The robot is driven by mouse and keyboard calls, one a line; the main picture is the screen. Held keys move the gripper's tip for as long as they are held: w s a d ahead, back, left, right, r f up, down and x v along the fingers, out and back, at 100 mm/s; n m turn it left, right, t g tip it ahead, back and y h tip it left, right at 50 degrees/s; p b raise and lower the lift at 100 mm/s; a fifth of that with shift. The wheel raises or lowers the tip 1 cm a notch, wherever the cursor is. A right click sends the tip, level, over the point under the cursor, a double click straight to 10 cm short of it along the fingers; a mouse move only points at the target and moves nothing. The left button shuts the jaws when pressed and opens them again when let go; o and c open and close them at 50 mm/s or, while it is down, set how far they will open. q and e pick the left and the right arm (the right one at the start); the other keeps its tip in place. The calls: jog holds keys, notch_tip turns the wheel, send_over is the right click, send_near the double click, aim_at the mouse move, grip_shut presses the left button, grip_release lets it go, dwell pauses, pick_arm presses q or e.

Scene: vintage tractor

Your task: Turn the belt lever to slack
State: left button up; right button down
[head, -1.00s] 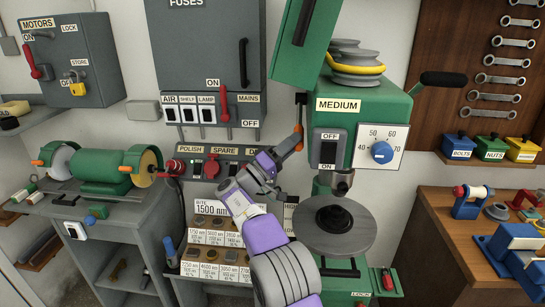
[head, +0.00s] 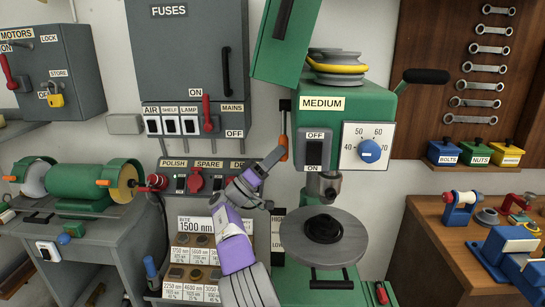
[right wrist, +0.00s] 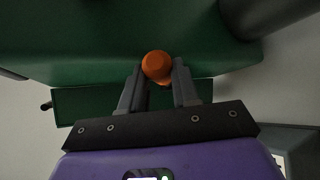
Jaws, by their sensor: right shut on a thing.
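The belt lever (head: 283,142) is a dark arm with an orange grip on the left side of the green drill press, below the raised lid. It hangs almost straight down. My right gripper (head: 276,158) comes up from below and is shut on the orange grip; in the right wrist view the round orange end (right wrist: 157,66) sits between the two dark fingers. The yellow belt (head: 337,68) runs around the grey stepped pulleys on top of the press. Whether it is tight or slack is hard to tell. My left gripper is not in view.
The press's switch (head: 314,155) and speed dial (head: 370,151) are right of the lever. The round worktable (head: 325,236) is below, the fuse cabinet (head: 190,60) to the left. The open lid (head: 284,45) rises above.

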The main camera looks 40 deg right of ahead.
jog(key=c, duration=0.8)
grip_release()
jog(key=shift+d+f, duration=0.1)
jog(key=v, duration=0.7)
jog(key=shift+w+a+f, duration=0.1)
jog(key=shift+a+f, duration=0.05)
jog(key=shift+a, duration=0.1)
